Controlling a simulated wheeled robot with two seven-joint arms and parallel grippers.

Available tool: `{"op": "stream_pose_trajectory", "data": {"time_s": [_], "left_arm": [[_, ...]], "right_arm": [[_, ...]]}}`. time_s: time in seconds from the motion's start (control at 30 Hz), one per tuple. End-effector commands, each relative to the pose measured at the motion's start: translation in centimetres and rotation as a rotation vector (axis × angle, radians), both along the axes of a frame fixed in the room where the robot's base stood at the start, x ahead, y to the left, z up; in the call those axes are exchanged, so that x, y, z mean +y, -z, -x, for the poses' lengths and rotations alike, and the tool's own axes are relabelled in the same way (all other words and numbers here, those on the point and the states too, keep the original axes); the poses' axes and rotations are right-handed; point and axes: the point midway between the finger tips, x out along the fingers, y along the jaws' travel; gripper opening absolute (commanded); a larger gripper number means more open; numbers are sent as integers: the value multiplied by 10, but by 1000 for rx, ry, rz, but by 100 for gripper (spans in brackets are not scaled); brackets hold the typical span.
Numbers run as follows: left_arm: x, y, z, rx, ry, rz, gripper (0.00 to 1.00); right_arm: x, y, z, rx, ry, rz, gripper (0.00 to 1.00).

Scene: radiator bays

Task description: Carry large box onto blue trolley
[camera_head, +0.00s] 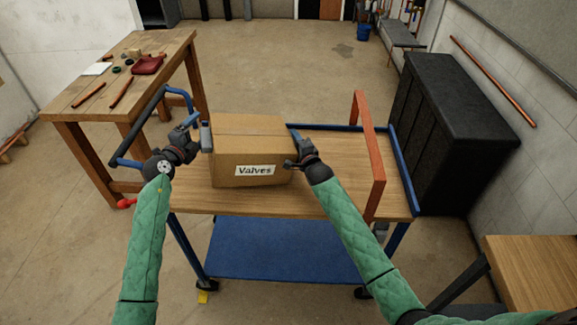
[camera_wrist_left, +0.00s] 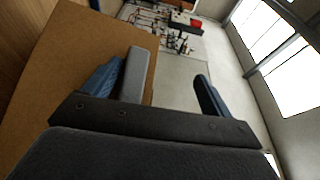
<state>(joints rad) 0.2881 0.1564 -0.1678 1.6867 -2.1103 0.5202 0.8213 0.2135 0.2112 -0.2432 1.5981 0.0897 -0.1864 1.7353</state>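The large cardboard box (camera_head: 250,150), labelled "Valves", sits upright on the wooden top of the blue trolley (camera_head: 285,248), left of its middle. In the left wrist view the box's brown side (camera_wrist_left: 75,75) fills the left part. My left gripper (camera_head: 198,127) is at the box's left side. Its fingers stand apart in the left wrist view (camera_wrist_left: 168,82), with the near finger beside the box and nothing visible between them. My right gripper (camera_head: 293,149) is at the box's right side, fingers apart. Whether the fingers press on the box cannot be told.
An orange-red upright frame (camera_head: 368,150) stands at the trolley's right end, and a blue handle (camera_head: 150,125) at its left. A wooden workbench (camera_head: 75,105) with tools is at back left. A black cabinet (camera_head: 440,130) stands at right. A wooden table (camera_head: 535,265) is at front right. Open floor lies behind.

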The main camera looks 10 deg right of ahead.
Motion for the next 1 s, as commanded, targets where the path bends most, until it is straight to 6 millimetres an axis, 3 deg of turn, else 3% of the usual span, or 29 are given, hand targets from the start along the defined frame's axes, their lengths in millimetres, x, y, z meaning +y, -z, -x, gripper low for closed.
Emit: {"op": "stream_pose_trajectory", "data": {"time_s": [0.03, 0.2, 0.63, 1.0], "left_arm": [[0, -2, 0, -3, -1, 1, 82], [0, -2, 0, -2, -1, 0, 82], [0, -1, 0, -2, -1, 0, 82], [0, -1, 0, -2, 0, 0, 82]], "right_arm": [[0, -1, 0, -1, 0, 0, 48], [0, -1, 0, -1, 0, 0, 82], [-2, 0, 7, 1, 0, 0, 82], [-15, 1, 63, 0, 0, -1, 82]]}}
